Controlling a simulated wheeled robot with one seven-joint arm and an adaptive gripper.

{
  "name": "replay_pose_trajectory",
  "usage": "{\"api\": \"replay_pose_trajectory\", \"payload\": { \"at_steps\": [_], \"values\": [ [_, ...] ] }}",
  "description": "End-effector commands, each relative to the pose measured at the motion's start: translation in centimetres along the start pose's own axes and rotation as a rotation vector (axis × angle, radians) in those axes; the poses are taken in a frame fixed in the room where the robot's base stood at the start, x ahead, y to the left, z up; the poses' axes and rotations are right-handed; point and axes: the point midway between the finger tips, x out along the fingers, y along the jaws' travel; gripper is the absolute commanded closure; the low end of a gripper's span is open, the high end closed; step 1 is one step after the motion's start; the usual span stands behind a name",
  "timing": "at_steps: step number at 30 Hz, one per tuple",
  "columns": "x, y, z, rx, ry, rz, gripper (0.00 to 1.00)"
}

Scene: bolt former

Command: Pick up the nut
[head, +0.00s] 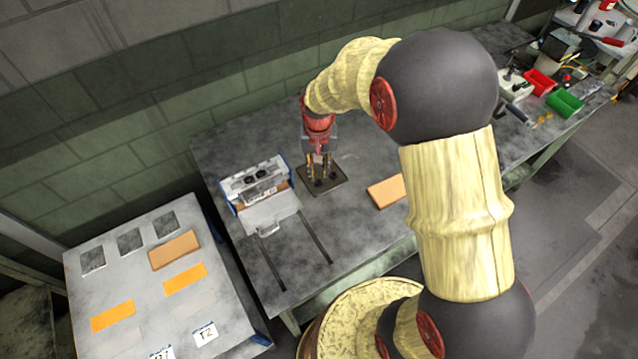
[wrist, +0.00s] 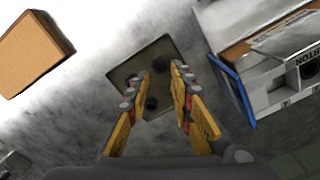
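A dark square plate (head: 325,178) lies on the grey workbench, and it also shows in the wrist view (wrist: 128,72). I cannot tell which is the nut. My gripper (head: 320,176) is over the plate, pointing down. Its yellow-padded fingers (wrist: 160,82) are apart with a gap between them, and nothing is held in the gap. In the head view the gripper partly hides the plate.
A boxy machine with a blue edge (wrist: 232,88) stands close beside the plate; it is left of the plate in the head view (head: 262,190). An orange-brown block (head: 386,191) lies to the right. Red (head: 540,83) and green (head: 564,103) bins stand far right.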

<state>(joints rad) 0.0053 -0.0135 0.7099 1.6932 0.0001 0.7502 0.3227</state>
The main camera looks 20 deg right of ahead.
Motion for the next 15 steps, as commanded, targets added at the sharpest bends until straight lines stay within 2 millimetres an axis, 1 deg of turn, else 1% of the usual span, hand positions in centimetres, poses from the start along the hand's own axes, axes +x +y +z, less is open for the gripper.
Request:
{"api": "replay_pose_trajectory", "payload": {
  "at_steps": [1, 6, 9, 14, 15],
  "values": [
    [1.2, 0.0, 0.2, 0.0, -0.004, 0.001, 0.77],
    [3.4, -0.1, 0.2, -0.001, -0.003, 0.001, 0.77],
    [3.8, -0.1, 0.2, -0.001, -0.002, 0.001, 0.77],
    [3.7, -0.1, 0.1, -0.001, -0.002, 0.001, 0.77],
    [3.7, -0.1, 0.1, -0.001, -0.002, 0.001, 0.79]
  ]
}}
